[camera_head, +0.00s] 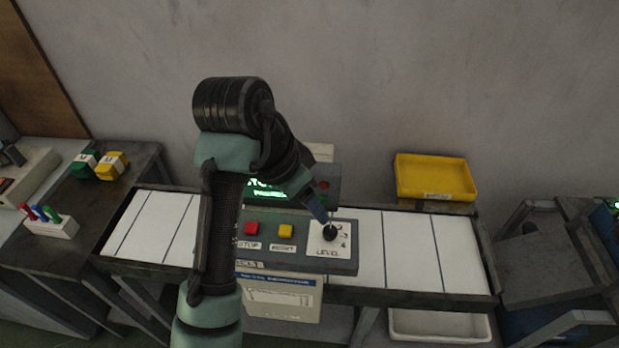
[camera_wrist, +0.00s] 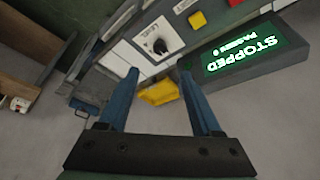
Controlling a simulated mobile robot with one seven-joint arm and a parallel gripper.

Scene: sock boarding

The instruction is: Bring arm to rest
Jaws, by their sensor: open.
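My arm reaches over the control panel (camera_head: 300,261) in the head view. My gripper (camera_head: 323,216) is close to the black LEVEL knob (camera_head: 330,232) at the panel's right end. In the wrist view my gripper (camera_wrist: 158,74) has its two blue fingers apart with nothing held between them. The knob (camera_wrist: 160,46) shows beyond the fingertips in that view. Whether a fingertip touches the knob I cannot tell. The display (camera_wrist: 252,50) glows green and reads STOPPED, with a smaller line below it. My arm partly hides this display in the head view.
White-topped conveyor (camera_head: 412,250) runs along the wall. A yellow bin (camera_head: 436,178) stands behind it. A dark table (camera_head: 75,215) at left bears yellow and green blocks.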

